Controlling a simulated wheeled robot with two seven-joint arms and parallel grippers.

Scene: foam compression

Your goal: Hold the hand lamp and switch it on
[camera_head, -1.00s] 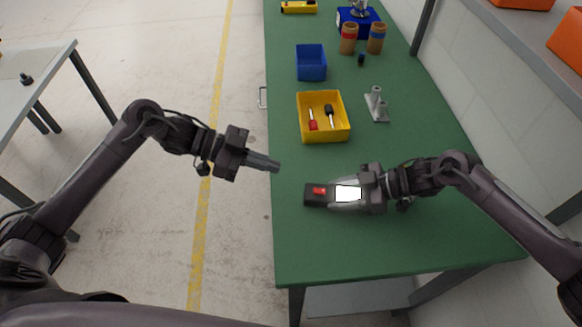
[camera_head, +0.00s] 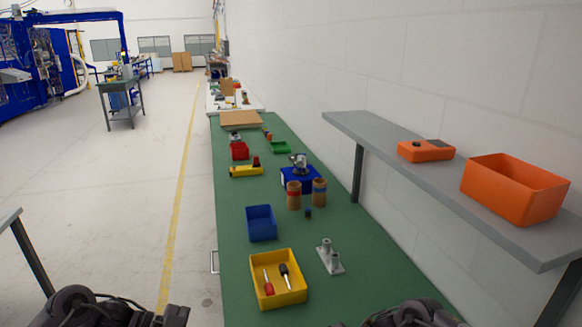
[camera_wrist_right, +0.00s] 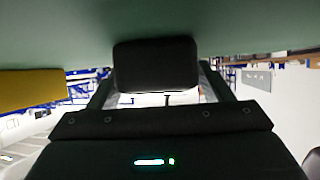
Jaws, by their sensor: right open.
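My left gripper's fingers are out of view.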

